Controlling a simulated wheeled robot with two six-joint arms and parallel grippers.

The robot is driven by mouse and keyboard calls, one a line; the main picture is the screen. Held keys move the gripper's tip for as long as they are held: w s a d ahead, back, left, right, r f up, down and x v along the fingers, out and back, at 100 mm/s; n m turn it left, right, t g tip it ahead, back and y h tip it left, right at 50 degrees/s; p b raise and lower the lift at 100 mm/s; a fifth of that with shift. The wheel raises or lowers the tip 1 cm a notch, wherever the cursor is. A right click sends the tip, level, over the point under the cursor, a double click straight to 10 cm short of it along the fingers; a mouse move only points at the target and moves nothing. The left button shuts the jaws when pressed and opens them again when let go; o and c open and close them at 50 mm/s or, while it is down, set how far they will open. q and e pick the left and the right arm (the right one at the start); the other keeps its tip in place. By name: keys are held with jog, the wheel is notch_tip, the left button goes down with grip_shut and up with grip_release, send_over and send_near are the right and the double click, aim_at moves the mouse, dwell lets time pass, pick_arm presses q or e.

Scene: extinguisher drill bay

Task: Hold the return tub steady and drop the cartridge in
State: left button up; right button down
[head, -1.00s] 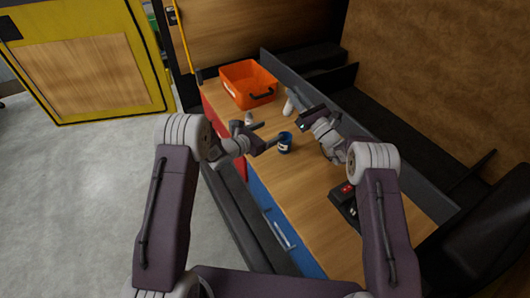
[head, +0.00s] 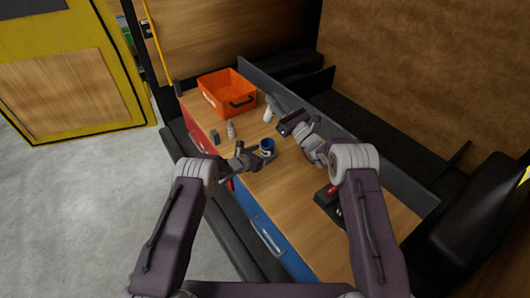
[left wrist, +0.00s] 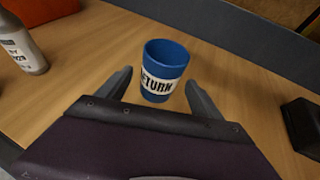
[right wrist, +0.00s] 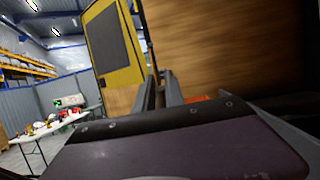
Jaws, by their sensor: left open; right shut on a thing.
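The return tub is a blue cup (head: 268,147) with a white band, upright on the wooden bench top. In the left wrist view the tub (left wrist: 166,56) shows its lettered label and open top. My left gripper (left wrist: 158,82) is open, one finger on each side of the tub's near side, with gaps showing. My right gripper (head: 284,127) is above the bench, behind and right of the tub. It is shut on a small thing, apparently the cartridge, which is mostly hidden. In the right wrist view its fingers (right wrist: 163,88) stand close together, and the held thing cannot be made out.
An orange bin (head: 222,101) stands at the bench's far end. A low dark wall (head: 392,182) edges the bench.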

pick_arm(q)
jog(key=shift+x, duration=0.85)
jog(key=c, duration=1.6)
jog(key=shift+c, duration=0.2)
pick_arm(e)
notch_tip(320, 180, down, 12)
jog(key=shift+f, duration=0.15)
jog(key=c, duration=1.3)
grip_release()
jog(key=shift+c, duration=0.2)
